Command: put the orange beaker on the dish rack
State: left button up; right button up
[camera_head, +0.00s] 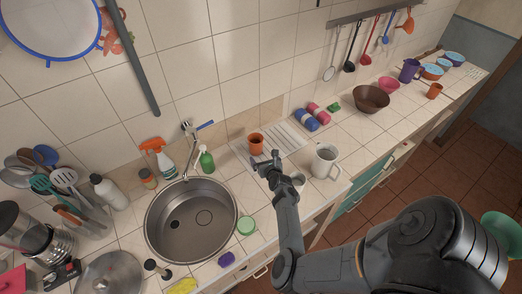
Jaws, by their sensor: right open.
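An orange beaker (255,145) stands upright on the left part of the white ribbed dish rack (290,137), right of the sink. My right gripper (265,161) is open, just in front of the beaker on the near side; whether it touches the beaker cannot be told. The gripper and arm cover part of the rack's near side. A second orange cup (434,91) stands far off at the right end of the counter. My left gripper is not in view.
A white mug (325,161) stands right of my right gripper, with a small pale cup partly behind my wrist. The steel sink (190,230), green soap bottle (206,158) and tap lie left. Blue and red rolled items (306,121) lie behind the rack.

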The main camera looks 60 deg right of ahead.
jog(key=shift+s+a+r+p, duration=0.35)
jog(key=shift+s+a+p, duration=0.05)
jog(key=shift+s, duration=0.1)
jog(key=shift+s+r, duration=0.1)
jog(key=shift+s, duration=0.05)
notch_tip(320, 180, up, 8)
jog(key=s+n+y, duration=0.1)
jog(key=n+y, duration=0.1)
jog(key=n, duration=1.3)
jog(key=s+a+r+n+g+y, duration=0.1)
jog(key=a+r+n+y, duration=0.15)
jog(key=a+n, duration=0.6)
jog(key=s+a+r+n+g+y, duration=0.1)
jog(key=s+a+n+g, duration=0.1)
jog(key=s+a+n, duration=0.4)
jog(key=s+a+n+g+y, duration=0.2)
jog(key=s+a+n, duration=0.3)
jog(key=a+n, duration=0.4)
jog(key=s+a+r+n+g+y, duration=0.1)
jog(key=s+a+n, duration=0.5)
jog(key=a, duration=0.7)
jog(key=shift+s+r+n+g, duration=0.35)
jog(key=shift+n+g, duration=0.05)
jog(key=shift+n, duration=0.55)
